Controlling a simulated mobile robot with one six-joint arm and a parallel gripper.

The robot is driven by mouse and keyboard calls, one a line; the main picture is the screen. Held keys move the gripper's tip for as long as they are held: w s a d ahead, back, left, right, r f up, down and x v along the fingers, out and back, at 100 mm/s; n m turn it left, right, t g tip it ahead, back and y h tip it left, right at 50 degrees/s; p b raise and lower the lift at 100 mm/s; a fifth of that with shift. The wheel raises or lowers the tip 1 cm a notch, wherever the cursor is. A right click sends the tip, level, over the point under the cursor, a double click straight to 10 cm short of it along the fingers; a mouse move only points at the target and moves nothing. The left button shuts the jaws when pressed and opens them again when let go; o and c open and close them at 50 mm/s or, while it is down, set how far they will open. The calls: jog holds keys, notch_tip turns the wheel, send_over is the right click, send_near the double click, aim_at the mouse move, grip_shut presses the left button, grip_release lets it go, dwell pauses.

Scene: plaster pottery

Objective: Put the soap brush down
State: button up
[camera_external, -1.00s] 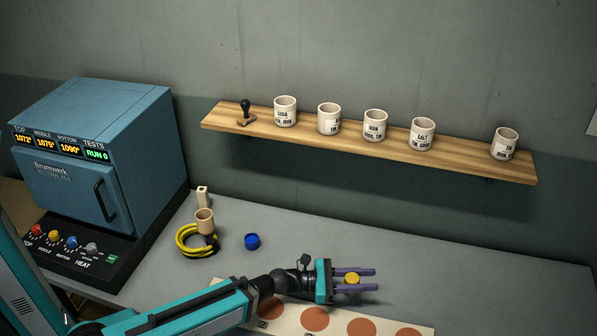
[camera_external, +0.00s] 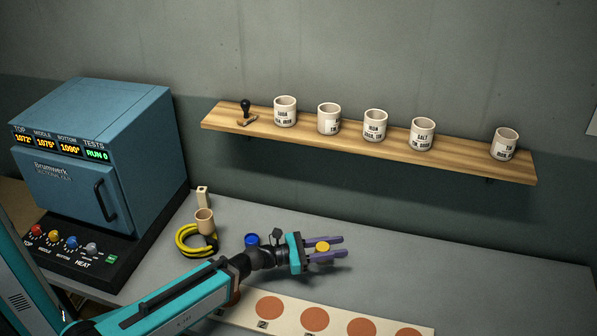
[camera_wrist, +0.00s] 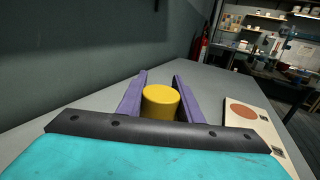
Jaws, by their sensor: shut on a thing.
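My gripper (camera_external: 328,247) has purple fingers and is shut on a round yellow-topped thing, which I take to be the soap brush (camera_external: 322,247). In the wrist view the yellow cylinder (camera_wrist: 160,101) stands upright between the two fingers (camera_wrist: 155,92). Its lower part and any bristles are hidden. The gripper is over the grey table (camera_external: 450,260), behind the pale board with brown discs. I cannot tell whether the brush touches the table.
The board (camera_external: 290,322) lies at the table's front. A blue cap (camera_external: 251,240), a tan cup (camera_external: 205,221) and a yellow coil (camera_external: 187,243) are left of the gripper. A blue kiln (camera_external: 90,170) stands far left. A wall shelf (camera_external: 460,157) holds several labelled mugs. The table to the right is clear.

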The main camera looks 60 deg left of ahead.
jog(key=shift+f, duration=2.2)
jog(key=shift+f+p, duration=0.15)
jog(key=shift+p, duration=0.15)
jog(key=shift+f, duration=1.65)
jog(key=shift+f, duration=0.2)
jog(key=o, duration=1)
jog(key=shift+o, duration=0.2)
jog(key=shift+r+p, duration=0.3)
jog(key=shift+p, duration=0.05)
